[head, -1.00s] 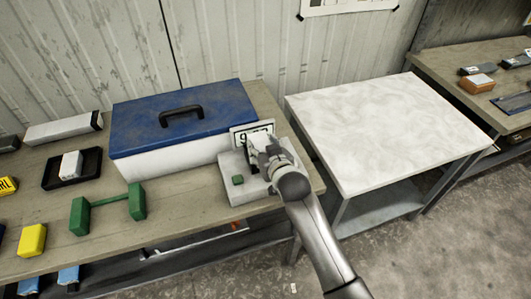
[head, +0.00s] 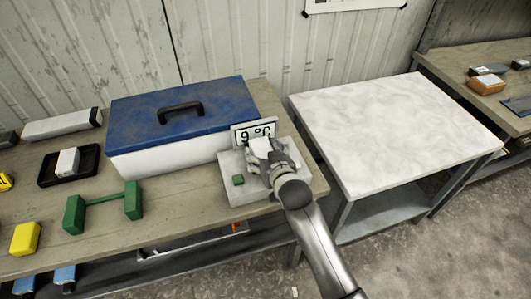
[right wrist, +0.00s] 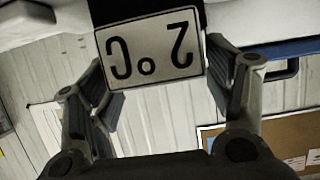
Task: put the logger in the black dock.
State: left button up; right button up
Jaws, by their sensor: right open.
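A black tray-like dock (head: 46,178) lies on the bench at the left, with a small pale block (head: 68,161), which may be the logger, inside it. My right gripper (head: 266,156) is far to its right, over a grey base (head: 230,190) with a temperature display (head: 242,135). A small white patch (head: 259,144) shows at its fingertips; I cannot tell what it is. In the right wrist view the gripper (right wrist: 165,75) is open, with the display plate (right wrist: 150,50) upside down beyond its fingers. My left gripper is not in view.
A green dumbbell-shaped piece (head: 104,205) and a yellow block (head: 25,239) lie at the front left. A white-topped table (head: 390,135) at the right is clear.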

jog(key=shift+r, duration=0.2)
jog(key=shift+s+d, duration=0.1)
jog(key=shift+s, duration=0.2)
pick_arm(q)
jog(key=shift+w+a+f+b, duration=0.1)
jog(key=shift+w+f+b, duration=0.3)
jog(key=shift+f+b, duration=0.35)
pick_arm(e)
jog(key=v, duration=1.1)
jog(key=shift+s+r, duration=0.2)
